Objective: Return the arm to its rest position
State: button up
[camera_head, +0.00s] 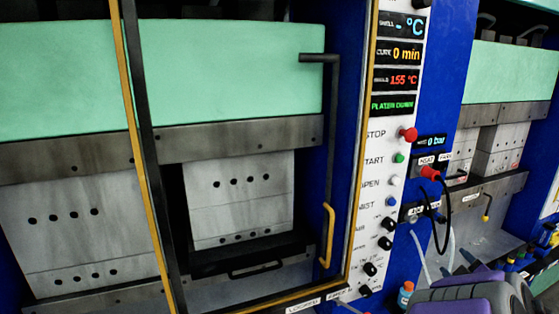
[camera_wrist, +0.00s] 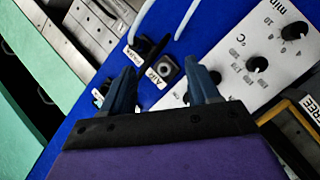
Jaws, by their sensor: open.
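My gripper (camera_wrist: 164,78) is open and empty in the wrist view, its two dark blue fingers spread apart. Between and beyond the fingertips is a black square fitting (camera_wrist: 163,70) labelled AIR on the blue panel. Whether the fingers touch the panel cannot be told. In the head view, part of my purple and grey arm shows in the lower right corner, in front of the press on the right.
A white control panel (camera_head: 396,150) has displays, buttons and knobs. A press with a mint-green upper block (camera_head: 200,75) stands at left behind a yellow-and-black frame. Another press (camera_head: 510,75) stands at right. Red and black plugs with a cable (camera_head: 447,215) hang beside the panel.

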jog(key=s+a+f+m+g+y, duration=0.1)
jog(key=s+a+g, duration=0.4)
jog(key=s+a, duration=0.5)
jog(key=s+a+f+m+g+y, duration=0.1)
jog(key=s+a+f+m+g, duration=0.2)
jog(key=s+a, duration=0.7)
jog(key=s+a+f+m+g, duration=0.2)
jog(key=s+a+m+g, duration=0.2)
jog(key=s+a+g, duration=0.5)
jog(key=s+a, duration=0.1)
jog(key=s, duration=0.7)
jog(key=shift+a+m+y, duration=0.4)
